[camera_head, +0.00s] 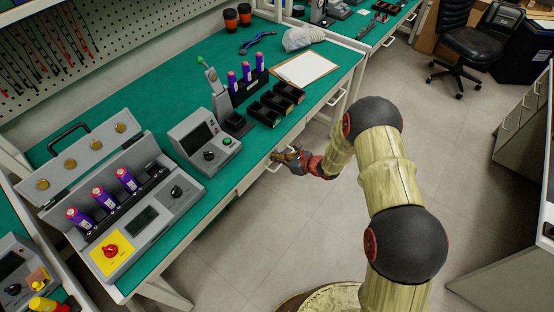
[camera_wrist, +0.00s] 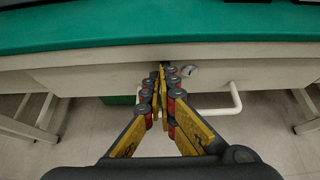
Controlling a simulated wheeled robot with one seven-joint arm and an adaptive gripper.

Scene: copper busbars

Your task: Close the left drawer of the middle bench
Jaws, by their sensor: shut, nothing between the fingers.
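The middle bench has a green top (camera_head: 190,70) and pale drawers under its front edge. The left drawer (camera_head: 252,177) is partly hidden by the bench top and my gripper. In the wrist view its pale front (camera_wrist: 90,80) runs below the green edge, with a white bar handle (camera_wrist: 238,98) and a round lock right of the fingertips. My gripper (camera_head: 277,156) is at this drawer front, fingers shut and empty. In the wrist view the fingertips (camera_wrist: 162,72) point at the front, left of the handle's right end. I cannot tell whether they touch it, or how far out the drawer is.
Another drawer handle (camera_head: 336,97) is further right along the bench. Black bins (camera_head: 265,114), a clipboard (camera_head: 306,69) and a grey test box (camera_head: 205,140) stand on the top. Open floor (camera_head: 290,220) lies in front; a black chair (camera_head: 468,45) is far off.

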